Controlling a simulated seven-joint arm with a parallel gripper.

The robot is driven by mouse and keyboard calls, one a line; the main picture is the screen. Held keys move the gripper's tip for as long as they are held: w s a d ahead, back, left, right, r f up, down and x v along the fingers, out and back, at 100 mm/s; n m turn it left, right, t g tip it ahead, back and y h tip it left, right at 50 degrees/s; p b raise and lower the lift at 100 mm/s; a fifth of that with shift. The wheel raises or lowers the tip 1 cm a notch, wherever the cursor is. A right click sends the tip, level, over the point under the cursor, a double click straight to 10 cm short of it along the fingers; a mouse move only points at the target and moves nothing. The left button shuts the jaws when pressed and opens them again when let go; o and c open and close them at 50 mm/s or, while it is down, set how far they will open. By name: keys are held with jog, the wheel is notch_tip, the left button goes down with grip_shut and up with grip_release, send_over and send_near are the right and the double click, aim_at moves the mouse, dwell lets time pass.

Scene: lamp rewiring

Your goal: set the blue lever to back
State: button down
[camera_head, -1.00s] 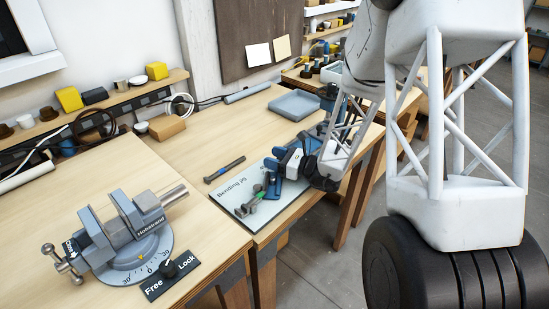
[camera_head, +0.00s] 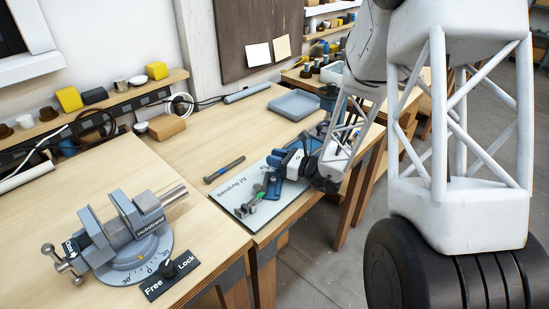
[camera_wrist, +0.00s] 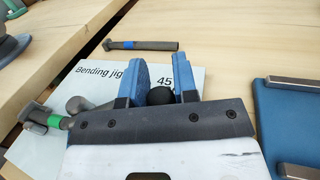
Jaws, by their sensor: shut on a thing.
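The bending jig (camera_head: 236,200) is a pale plate at the bench's right front edge, with blue parts (camera_head: 271,190) on it in the head view. My gripper (camera_wrist: 161,72) is over the plate. Its two blue-padded fingers stand on either side of a round black knob (camera_wrist: 159,96), shut on it. The knob sits over the jig plate (camera_wrist: 88,84), where "Bending jig" and "45" can be read. The blue lever's arm is not clearly seen; my gripper hides much of that area in both views.
A vise (camera_head: 125,235) stands at the left front, and a grey tray (camera_head: 296,105) at the back.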

jog(key=shift+s+d+m+t+h, duration=0.3)
jog(key=shift+d+m+t+h, duration=0.1)
jog(key=shift+d+m+t, duration=0.35)
jog(key=shift+v, duration=1.45)
jog(key=shift+s+d+r+m+t+h, duration=0.1)
jog(key=shift+s+d+m+t+h, duration=0.2)
jog(key=shift+d+t+h, duration=0.15)
jog(key=shift+s+d+m+t+h, duration=0.25)
jog(key=shift+d+t, duration=0.15)
jog(key=shift+t, duration=0.1)
jog(key=shift+s+d, duration=0.25)
jog(key=shift+s, duration=0.05)
jog(key=c, duration=1)
grip_release()
jog(key=shift+d, duration=0.1)
jog(key=shift+o, duration=0.6)
jog(key=shift+s, duration=0.1)
jog(key=shift+s, duration=0.15)
